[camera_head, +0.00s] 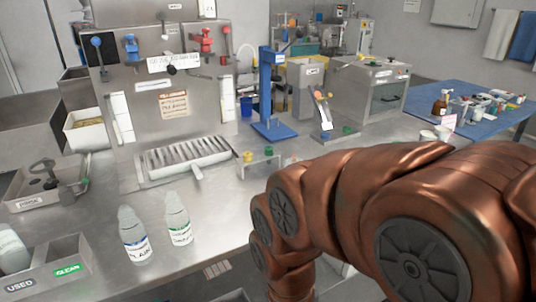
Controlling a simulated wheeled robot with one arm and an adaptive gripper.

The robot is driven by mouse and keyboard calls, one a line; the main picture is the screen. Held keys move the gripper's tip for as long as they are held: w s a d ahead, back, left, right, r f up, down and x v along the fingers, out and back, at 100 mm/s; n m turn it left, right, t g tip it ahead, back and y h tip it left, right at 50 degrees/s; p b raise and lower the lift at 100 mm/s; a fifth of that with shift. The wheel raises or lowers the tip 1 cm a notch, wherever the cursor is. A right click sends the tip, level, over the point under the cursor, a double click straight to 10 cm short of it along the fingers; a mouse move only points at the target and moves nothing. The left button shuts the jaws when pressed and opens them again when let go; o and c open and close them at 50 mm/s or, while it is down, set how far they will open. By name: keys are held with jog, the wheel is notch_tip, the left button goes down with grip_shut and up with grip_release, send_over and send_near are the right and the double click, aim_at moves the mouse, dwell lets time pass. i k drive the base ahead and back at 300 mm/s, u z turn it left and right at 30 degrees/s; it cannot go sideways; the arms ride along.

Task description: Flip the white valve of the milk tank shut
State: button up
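I cannot make out with certainty which fitting is the white valve of the milk tank. A large steel machine (205,88) stands at the back left, with small labels too blurred to read. Its upper front carries blue levers (131,46), red levers (206,42) and a black-knobbed lever (171,69). A small pale fitting (165,34) shows near its top, but its kind is unclear. My copper-coloured arm fills the lower right and bends down past the counter's front edge. My gripper is not in view.
Two labelled bottles (134,240) (178,222) stand on the steel counter before a slatted tray (186,160). A blue stand (273,98) and a steel oven-like box (372,88) stand behind. Bare counter shows around the bottles.

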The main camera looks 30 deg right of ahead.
aim_at(164, 30)
jog(key=k, duration=0.65)
jog(key=u, duration=0.75)
jog(key=i, duration=1.45)
jog(key=z, duration=0.75)
